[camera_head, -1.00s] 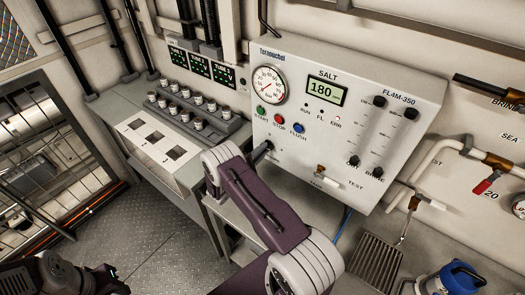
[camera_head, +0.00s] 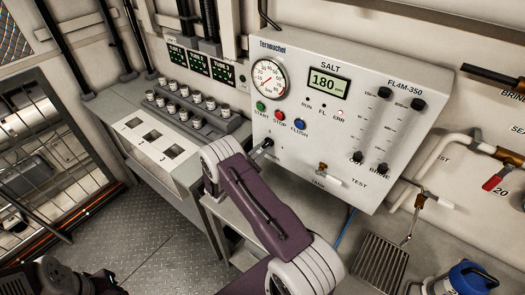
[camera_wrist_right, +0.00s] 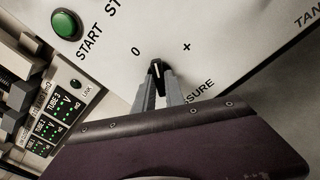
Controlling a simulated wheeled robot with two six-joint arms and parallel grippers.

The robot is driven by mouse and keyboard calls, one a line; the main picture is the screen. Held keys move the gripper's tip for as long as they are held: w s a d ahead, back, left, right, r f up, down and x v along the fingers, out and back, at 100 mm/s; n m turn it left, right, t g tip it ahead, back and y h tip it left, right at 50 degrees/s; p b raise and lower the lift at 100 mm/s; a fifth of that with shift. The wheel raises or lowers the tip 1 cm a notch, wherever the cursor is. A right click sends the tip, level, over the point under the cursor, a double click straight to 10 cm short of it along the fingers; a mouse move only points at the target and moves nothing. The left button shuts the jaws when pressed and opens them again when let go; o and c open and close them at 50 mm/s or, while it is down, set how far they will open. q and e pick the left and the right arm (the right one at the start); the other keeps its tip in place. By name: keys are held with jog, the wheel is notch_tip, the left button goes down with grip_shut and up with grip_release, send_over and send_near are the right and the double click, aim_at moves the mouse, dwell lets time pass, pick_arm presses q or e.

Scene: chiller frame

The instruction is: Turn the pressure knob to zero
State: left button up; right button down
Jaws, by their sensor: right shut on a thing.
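The pressure knob (camera_wrist_right: 157,69) is small and black with a white pointer line. In the right wrist view its line points up, between the printed 0 and the + mark. My right gripper (camera_wrist_right: 160,86) is shut on the knob, one finger on each side. In the head view my right gripper (camera_head: 264,148) reaches the lower left of the white panel (camera_head: 300,165), and my own arm partly hides the area below. The round pressure gauge (camera_head: 268,79) is above; its needle is too small to read surely. Part of my left arm shows at the bottom left, its gripper not discernible.
Green START (camera_head: 260,106), red STOP (camera_head: 280,116) and blue FLUSH (camera_head: 300,126) buttons sit above the knob. The SALT display (camera_head: 328,84) reads 180. A bench with small cups (camera_head: 185,98) stands left.

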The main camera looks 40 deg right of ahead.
jog(key=n, duration=0.3)
jog(key=shift+f+b, duration=0.1)
jog(key=shift+b, duration=0.25)
jog(key=shift+n, duration=1.7)
jog(key=c, duration=1.4)
grip_release()
jog(key=shift+a, duration=0.1)
jog(key=b+v, duration=0.2)
jog(key=v, duration=0.7)
